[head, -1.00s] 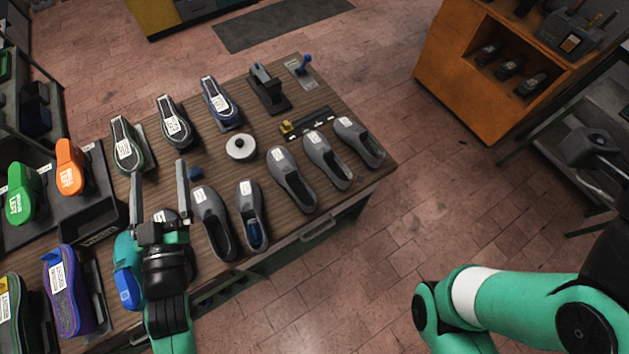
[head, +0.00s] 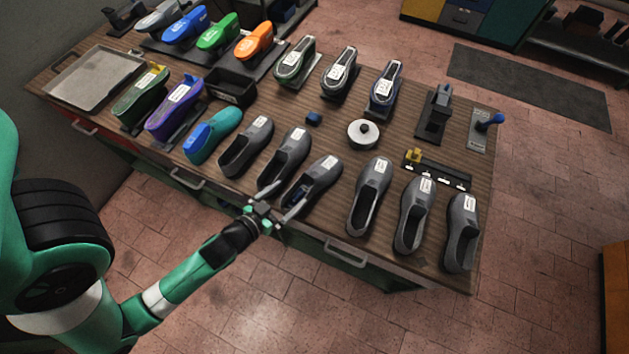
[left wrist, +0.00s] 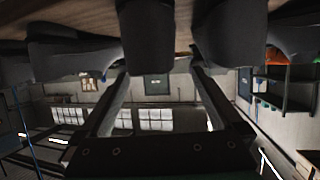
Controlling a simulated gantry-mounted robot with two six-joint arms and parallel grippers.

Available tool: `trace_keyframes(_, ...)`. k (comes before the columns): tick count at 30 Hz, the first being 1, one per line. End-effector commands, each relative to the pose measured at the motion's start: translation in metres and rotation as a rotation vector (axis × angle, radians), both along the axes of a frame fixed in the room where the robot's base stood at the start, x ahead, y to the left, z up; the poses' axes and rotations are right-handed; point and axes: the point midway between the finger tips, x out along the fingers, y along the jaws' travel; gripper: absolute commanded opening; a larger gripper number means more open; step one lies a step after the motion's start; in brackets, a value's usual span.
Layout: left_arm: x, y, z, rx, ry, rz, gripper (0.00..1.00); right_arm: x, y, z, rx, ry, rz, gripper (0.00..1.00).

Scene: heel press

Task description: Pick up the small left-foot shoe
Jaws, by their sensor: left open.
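Several grey shoes with white labels lie in a row along the table's front; the labels are too small to read, so I cannot tell which is the small left-foot one. The third grey shoe from the left (head: 322,174) has blue inside its opening. My left gripper (head: 280,203) is open and empty at the table's front edge, its fingers on either side of that shoe's heel end. In the left wrist view the open fingers (left wrist: 160,80) point toward a dark shoe end (left wrist: 148,40); I cannot tell whether they touch it. My right gripper is out of view.
The neighbouring grey shoes (head: 284,158) (head: 369,195) stand close on both sides. A metal tray (head: 95,78) lies far left. The floor in front is clear.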

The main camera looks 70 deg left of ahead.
Motion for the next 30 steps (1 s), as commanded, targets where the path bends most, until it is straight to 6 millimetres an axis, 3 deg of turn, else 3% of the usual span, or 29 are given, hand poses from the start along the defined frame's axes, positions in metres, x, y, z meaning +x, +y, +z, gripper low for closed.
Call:
trace_keyframes(6,0.032,0.018,-0.013,0.001,-0.002,0.001,1.00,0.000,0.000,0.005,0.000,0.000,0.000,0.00)
trace_keyframes(14,0.043,0.023,-0.020,0.001,-0.002,0.000,1.00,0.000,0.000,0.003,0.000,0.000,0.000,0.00)
trace_keyframes(21,0.075,0.038,-0.036,0.001,-0.003,0.000,1.00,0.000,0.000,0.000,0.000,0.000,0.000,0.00)
trace_keyframes(29,0.079,0.040,-0.039,0.001,-0.002,0.000,1.00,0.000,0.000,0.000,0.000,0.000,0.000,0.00)
trace_keyframes(30,0.079,0.040,-0.039,0.001,-0.002,0.000,0.96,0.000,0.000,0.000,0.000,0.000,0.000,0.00)
